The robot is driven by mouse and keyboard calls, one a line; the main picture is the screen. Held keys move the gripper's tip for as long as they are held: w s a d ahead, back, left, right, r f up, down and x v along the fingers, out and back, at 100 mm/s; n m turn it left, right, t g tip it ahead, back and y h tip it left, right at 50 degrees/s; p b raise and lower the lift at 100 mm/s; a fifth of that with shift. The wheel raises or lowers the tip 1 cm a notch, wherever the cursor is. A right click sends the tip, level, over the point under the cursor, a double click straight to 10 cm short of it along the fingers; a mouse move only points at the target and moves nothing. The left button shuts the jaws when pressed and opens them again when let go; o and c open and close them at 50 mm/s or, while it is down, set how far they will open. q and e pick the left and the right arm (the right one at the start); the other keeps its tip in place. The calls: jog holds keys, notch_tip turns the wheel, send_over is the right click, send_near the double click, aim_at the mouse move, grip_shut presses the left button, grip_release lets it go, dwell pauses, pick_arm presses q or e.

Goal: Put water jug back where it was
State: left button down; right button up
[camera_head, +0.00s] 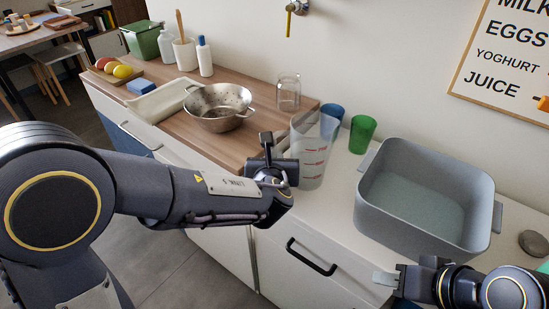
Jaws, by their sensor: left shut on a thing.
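The water jug (315,150) is a clear, tall vessel with red measuring marks. It is upright at the front of the counter, near the right end of the wooden board. My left gripper (288,172) is at its left side, shut on it; the contact is partly hidden by the gripper itself. I cannot tell whether the jug's base touches the counter. My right gripper (388,280) is at the lower right, in front of the grey tub (375,208); its jaws are too unclear to tell open from shut.
A metal colander (218,107) and an upturned glass (288,93) are on the wooden board (185,128). A blue cup (333,111) and a green cup (362,134) stand behind the jug. A stone (533,243) lies right of the tub. Bottles and fruit are farther left.

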pick_arm(q)
jog(key=c, duration=1.5)
grip_release()
jog(key=shift+r+p, duration=0.15)
jog(key=shift+p, duration=0.15)
jog(key=p+v, duration=0.1)
jog(key=v, duration=1.1)
jog(key=shift+p, duration=0.4)
jog(key=s+a+f+n+g+y, duration=0.1)
jog(key=s+a+f+n+g, duration=0.15)
jog(key=a+n, duration=0.45)
jog(key=s+a+f+n+g+y, duration=0.1)
jog(key=s+a+n+g, duration=0.25)
jog(key=a+n, duration=0.35)
jog(key=s+a+f+n+g+y, duration=0.1)
jog(key=s+a+f+n+g, duration=0.15)
jog(key=a+n, duration=0.45)
jog(key=s+n+h, duration=0.2)
jog(key=s+n, duration=0.1)
jog(key=n, duration=0.2)
jog(key=s+d+r+n+h, duration=0.1)
jog(key=s+n+h, duration=0.1)
jog(key=n, duration=0.4)
jog(key=s+d+n+h, duration=0.1)
jog(key=s+n+h, duration=0.1)
jog(key=s+n, duration=0.2)
jog(key=shift+r+n+t, duration=0.25)
jog(key=shift+r+n, duration=0.05)
jog(key=shift+n, duration=0.8)
